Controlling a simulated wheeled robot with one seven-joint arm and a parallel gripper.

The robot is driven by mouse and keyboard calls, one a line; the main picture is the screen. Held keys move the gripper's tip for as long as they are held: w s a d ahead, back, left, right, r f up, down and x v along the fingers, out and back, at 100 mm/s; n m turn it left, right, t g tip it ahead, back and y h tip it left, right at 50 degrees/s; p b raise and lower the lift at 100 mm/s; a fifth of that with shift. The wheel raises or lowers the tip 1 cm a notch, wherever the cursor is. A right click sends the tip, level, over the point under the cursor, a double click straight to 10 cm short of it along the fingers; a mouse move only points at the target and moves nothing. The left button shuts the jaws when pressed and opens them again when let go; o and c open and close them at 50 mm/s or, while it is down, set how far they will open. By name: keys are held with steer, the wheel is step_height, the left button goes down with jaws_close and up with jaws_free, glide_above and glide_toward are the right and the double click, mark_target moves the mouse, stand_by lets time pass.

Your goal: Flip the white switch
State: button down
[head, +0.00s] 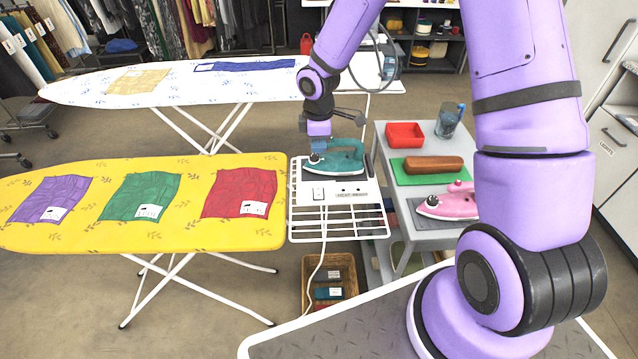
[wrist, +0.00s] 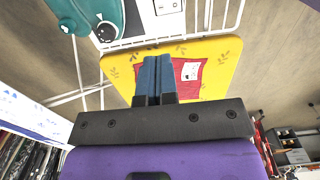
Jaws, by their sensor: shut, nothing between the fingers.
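The white switch (head: 318,194) sits on a white panel (head: 335,186) at the front of the wire iron rest of the yellow ironing board. It also shows at the top edge of the wrist view (wrist: 167,6), partly cut off. I cannot tell which way it is set. My gripper (head: 318,148) is shut and empty, with blue fingertips. In the head view it appears beyond the switch, by the teal iron (head: 345,160). In the wrist view the shut fingers (wrist: 153,72) point toward the board and panel, apart from the switch.
The yellow ironing board (head: 85,220) carries purple, green and red cloths. A white board (head: 75,90) stands behind. On the right, a grey table (head: 422,220) holds a red tray (head: 405,129), a brown roll and a pink iron (head: 440,206). A basket (head: 313,275) sits below.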

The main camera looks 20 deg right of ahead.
mark_target(319, 192)
steer(key=shift+f, duration=0.15)
step_height(319, 192, down, 14)
stand_by(0.9)
steer(key=shift+f, duration=0.2)
steer(key=shift+s+a+r, duration=0.1)
steer(key=shift+s, duration=0.1)
steer(key=shift+s+a+r, duration=0.15)
steer(key=shift+s+r, duration=0.1)
steer(key=shift+s, duration=0.25)
steer(key=shift+r, duration=0.1)
stand_by(0.3)
